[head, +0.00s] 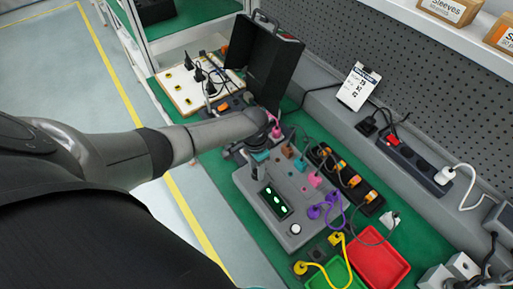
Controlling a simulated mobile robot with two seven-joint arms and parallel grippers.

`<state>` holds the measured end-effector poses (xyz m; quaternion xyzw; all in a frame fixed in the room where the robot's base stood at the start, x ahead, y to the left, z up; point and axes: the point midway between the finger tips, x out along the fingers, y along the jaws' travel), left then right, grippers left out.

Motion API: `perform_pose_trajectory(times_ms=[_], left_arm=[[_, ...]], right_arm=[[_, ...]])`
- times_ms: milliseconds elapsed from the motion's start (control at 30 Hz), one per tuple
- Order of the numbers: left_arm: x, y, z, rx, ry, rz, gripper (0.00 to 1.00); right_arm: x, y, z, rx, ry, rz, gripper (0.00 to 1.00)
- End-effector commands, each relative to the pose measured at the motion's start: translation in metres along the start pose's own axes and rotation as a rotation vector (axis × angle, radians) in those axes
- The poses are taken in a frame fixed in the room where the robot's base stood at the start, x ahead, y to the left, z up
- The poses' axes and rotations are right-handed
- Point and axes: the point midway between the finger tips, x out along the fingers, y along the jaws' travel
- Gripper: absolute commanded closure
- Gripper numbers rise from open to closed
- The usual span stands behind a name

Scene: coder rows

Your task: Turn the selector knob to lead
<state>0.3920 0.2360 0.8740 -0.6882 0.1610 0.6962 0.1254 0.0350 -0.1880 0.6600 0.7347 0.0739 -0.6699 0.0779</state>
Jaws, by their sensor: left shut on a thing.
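The grey tester box (246,184) stands on the green bench mat, with a dark display (275,202) showing green marks. My left gripper (257,162) is at the upper left part of the box top, pointing down. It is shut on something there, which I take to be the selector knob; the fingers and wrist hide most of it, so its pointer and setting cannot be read. A small teal patch shows at the fingertips. A white round button (295,229) sits at the box's near right corner. My right gripper is not in view.
Coloured plugs and leads, including purple ones (314,212), crowd the box's right side. A black strip with orange plugs (352,180), a red tray (379,257) and a green tray (334,275) lie nearby. An open black case (274,65) stands behind.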

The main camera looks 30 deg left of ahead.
Motion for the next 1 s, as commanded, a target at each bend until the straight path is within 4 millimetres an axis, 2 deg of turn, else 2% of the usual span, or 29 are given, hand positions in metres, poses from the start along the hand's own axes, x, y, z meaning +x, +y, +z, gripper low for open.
perform_pose_trajectory(times_ms=[400,433,500,700,1000], left_arm=[[-0.0006,0.0001,-0.0009,0.006,0.002,0.001,1.00],[-0.0006,0.0001,-0.0009,0.006,0.002,0.001,0.58],[-0.0007,0.0001,-0.0009,0.006,0.002,0.001,0.50],[-0.0004,0.0001,-0.0006,0.006,0.001,0.000,0.29],[-0.0030,0.0000,-0.0004,0.006,0.001,0.000,0.29]], right_arm=[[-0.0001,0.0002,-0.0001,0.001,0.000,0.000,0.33],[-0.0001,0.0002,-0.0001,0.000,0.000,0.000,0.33],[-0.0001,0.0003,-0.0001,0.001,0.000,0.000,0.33],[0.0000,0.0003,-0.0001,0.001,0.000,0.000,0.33],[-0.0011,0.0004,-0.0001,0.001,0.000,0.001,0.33]])
